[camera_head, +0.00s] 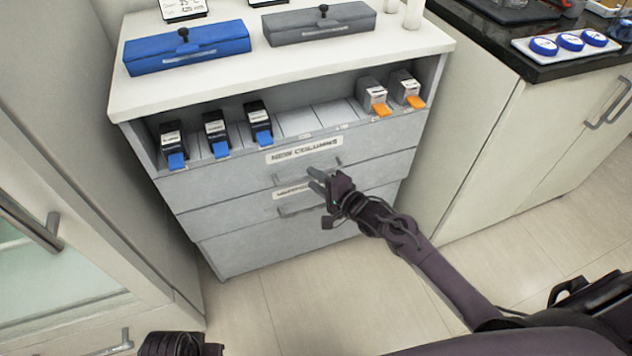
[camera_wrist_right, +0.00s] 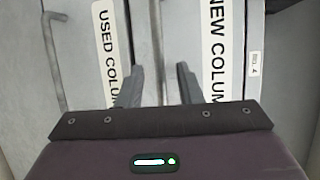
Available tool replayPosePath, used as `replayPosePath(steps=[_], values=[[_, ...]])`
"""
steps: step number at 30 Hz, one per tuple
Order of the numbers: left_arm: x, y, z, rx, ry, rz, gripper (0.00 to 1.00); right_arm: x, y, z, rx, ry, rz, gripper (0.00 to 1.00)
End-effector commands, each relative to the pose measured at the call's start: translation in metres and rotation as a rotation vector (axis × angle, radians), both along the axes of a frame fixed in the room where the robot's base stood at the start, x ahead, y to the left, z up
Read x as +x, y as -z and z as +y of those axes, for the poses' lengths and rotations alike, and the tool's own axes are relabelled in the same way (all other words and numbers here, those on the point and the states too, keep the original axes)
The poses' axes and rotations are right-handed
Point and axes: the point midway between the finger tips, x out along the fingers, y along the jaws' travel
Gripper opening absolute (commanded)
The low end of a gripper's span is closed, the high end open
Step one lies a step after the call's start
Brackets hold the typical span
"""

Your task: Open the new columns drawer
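The new columns drawer (camera_head: 232,177) is the upper grey drawer front under the shelf, with a "NEW COLUMNS" label (camera_head: 304,150); it looks shut. The label also shows in the right wrist view (camera_wrist_right: 216,50). Its bar handle (camera_head: 290,176) lies below the label and runs upright in the right wrist view (camera_wrist_right: 156,45). My right gripper (camera_head: 318,180) is at this handle. Its two fingers (camera_wrist_right: 159,86) are apart, one on each side of the bar. I cannot tell whether either finger touches it.
The used columns drawer (camera_head: 225,214) with its own handle (camera_head: 300,208) lies just below. Several small boxes (camera_head: 216,133) stand on the open shelf above. Blue (camera_head: 188,50) and grey (camera_head: 320,25) cases sit on top. Floor (camera_head: 300,300) in front is free.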

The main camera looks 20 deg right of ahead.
Motion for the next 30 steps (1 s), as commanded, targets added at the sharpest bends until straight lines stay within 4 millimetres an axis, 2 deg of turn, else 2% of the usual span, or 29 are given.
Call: replayPosePath(steps=[9,17,30], values=[[-0.0005,-0.0034,-0.0002,0.001,0.001,0.002,0.36,0.0035,0.0007,0.0014,-0.001,0.001,0.001,0.33],[-0.0005,-0.0032,-0.0002,0.001,0.001,0.002,0.36,0.0034,0.0008,0.0014,-0.001,0.001,0.001,0.00],[0.0006,-0.0020,0.0000,-0.001,-0.001,-0.004,0.36,-0.0001,0.0004,0.0013,-0.001,0.001,0.003,0.00]])
